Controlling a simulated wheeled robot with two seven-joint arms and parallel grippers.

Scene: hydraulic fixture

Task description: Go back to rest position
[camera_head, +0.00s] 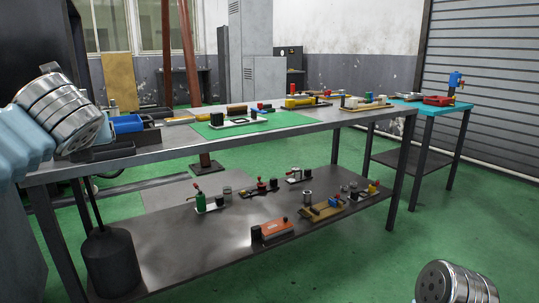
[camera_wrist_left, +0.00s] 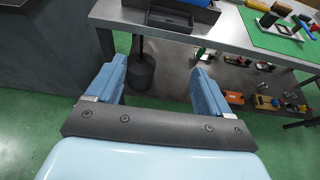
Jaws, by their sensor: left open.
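My left arm comes in from the left in the head view and ends there in a silver ribbed wrist part by the near left end of the table; its fingers do not show in that view. In the left wrist view my left gripper (camera_wrist_left: 157,90) is open, with two blue fingers wide apart and nothing between them but floor and a dark container below. It is in front of the table's near edge. A silver part of my right arm shows at the bottom right of the head view; the right gripper itself is not in view.
A grey metal table (camera_head: 160,140) carries a green mat (camera_head: 285,121), dark trays (camera_head: 104,153) and several fixtures. Its lower shelf (camera_head: 180,250) holds more fixtures and a dark container (camera_head: 110,262). A blue-topped table (camera_head: 455,107) stands at the right. Green floor is clear at the front right.

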